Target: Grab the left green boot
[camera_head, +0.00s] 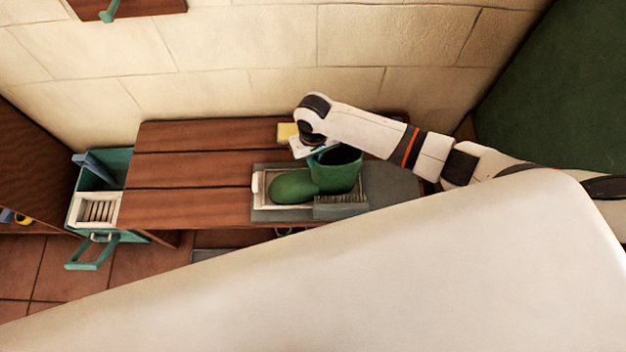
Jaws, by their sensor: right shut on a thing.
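A green boot (293,186) stands upright in a shallow white tray (257,190) at the right part of a wooden slatted table. Its toe points left and its open shaft (337,172) is at the right. My right gripper (318,151) reaches in from the right and is shut at the back rim of the boot's shaft. Its fingertips are mostly hidden behind the rim and the wrist. Only one boot is in view. My left gripper is not in view.
A brush (341,204) lies at the tray's front right. A yellow sponge (287,131) lies behind the boot. The table's left part (185,172) is bare. A teal bin (101,173) stands left of the table, and a stone wall (250,60) rises behind it.

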